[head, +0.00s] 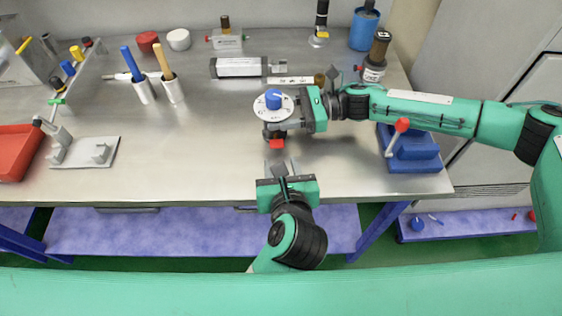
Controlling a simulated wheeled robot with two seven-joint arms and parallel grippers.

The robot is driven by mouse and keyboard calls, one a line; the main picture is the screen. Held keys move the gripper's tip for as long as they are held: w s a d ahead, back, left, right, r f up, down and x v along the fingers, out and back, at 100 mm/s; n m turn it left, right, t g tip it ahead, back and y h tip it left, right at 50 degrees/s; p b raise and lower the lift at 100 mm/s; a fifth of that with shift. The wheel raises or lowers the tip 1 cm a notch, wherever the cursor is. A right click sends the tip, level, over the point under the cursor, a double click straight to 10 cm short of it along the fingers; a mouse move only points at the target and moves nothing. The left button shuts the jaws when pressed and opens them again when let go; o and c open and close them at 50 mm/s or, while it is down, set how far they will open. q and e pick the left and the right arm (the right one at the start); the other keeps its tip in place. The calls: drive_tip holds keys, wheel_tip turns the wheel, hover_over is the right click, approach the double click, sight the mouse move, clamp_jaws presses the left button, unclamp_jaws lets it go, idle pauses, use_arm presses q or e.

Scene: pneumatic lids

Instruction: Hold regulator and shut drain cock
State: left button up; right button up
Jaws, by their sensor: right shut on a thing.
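The regulator (272,106) stands on the steel bench near the middle, with a white round dial and a blue knob on top. A red drain cock lever (277,144) shows low on its front side. My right gripper (293,112) reaches in from the right and is shut on the regulator's body. My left gripper (280,168) comes up from below, at the bench's front edge, with its fingertips a little short of the red lever. Its fingers are seen from behind, and I cannot tell their gap. The regulator's lower body is partly hidden.
A grey cylinder (238,67) and a clear tube (291,80) lie behind the regulator. A blue block with a red-knobbed lever (412,150) stands right, under my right arm. White holders with handled tools (144,91) and a grey fixture (86,153) stand left. The bench's front middle-left is clear.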

drive_tip(key=shift+f, duration=0.1)
drive_tip(key=o, duration=1)
drive_tip(key=shift+d, duration=0.1)
